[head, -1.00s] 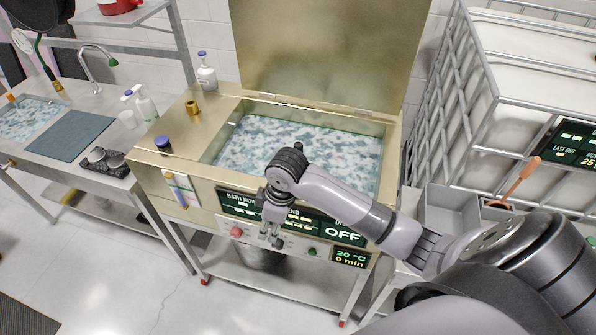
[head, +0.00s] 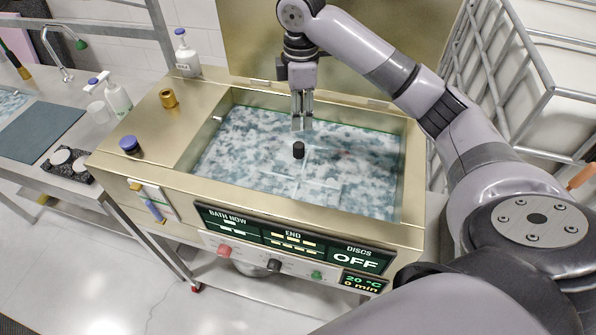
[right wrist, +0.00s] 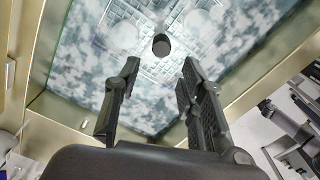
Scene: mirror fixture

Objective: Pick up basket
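The basket sits under the mottled blue-white liquid of the brass-coloured bath (head: 140,182). Its black knob (head: 298,150) stands out of the liquid near the middle. In the right wrist view the knob (right wrist: 161,45) is just beyond the fingertips, and the basket's mesh (right wrist: 150,72) shows faintly through the liquid. My right gripper (head: 302,126) hangs pointing down over the bath, a little behind and above the knob, not touching it. In the right wrist view the gripper (right wrist: 160,66) has its fingers apart with nothing between them. My left gripper is out of view.
The raised lid (head: 235,40) stands behind the bath. A white bottle (head: 187,55), a brass fitting (head: 168,98) and a blue-topped knob (head: 130,145) are on the left deck. The front panel (head: 290,240) reads OFF. A metal cage (head: 510,80) stands at right.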

